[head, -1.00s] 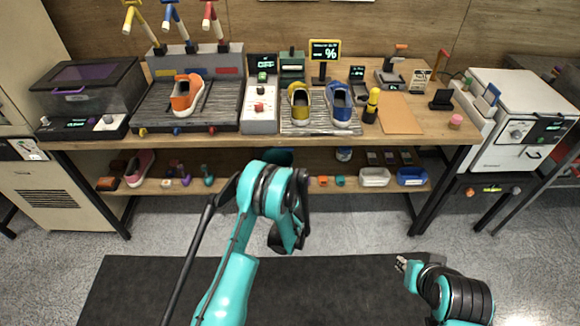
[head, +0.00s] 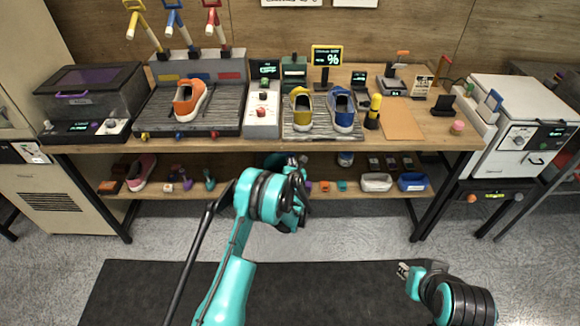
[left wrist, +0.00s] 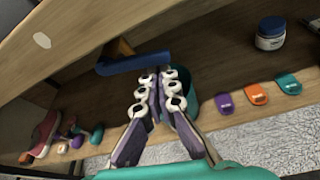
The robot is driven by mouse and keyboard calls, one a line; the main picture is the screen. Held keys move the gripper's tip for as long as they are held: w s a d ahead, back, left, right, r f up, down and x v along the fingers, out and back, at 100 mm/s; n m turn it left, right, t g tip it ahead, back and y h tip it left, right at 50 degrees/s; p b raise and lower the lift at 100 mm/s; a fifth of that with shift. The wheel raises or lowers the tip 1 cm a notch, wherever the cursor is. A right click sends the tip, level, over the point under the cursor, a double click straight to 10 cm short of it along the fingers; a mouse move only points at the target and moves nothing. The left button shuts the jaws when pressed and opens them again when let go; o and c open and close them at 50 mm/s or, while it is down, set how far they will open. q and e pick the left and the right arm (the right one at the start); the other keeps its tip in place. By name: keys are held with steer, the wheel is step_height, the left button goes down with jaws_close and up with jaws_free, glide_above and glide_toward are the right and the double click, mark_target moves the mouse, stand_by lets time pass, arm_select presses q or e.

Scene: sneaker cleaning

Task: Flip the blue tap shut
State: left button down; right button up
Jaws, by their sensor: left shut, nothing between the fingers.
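In the left wrist view a blue lever-like bar (left wrist: 133,62), which I take for the blue tap, sits below the tabletop edge with a brass-coloured part (left wrist: 122,47) behind it. My right gripper (head: 403,270) is low at the right, away from the bench, too small to read.
A teal container (left wrist: 182,88) stands behind my left fingers. Purple, orange and teal tags (left wrist: 257,94) and a jar (left wrist: 270,33) are to the right on the shelf. A pink shoe (left wrist: 45,132) is at the left. The tabletop (head: 350,144) overhangs the shelf.

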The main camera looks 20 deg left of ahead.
arm_select(q)
steer(key=shift+d+r, duration=0.1)
steer(key=shift+r, duration=0.05)
steer(key=shift+w+d+r, duration=0.1)
steer(key=shift+d+r, duration=0.1)
steer(key=shift+r, duration=0.6)
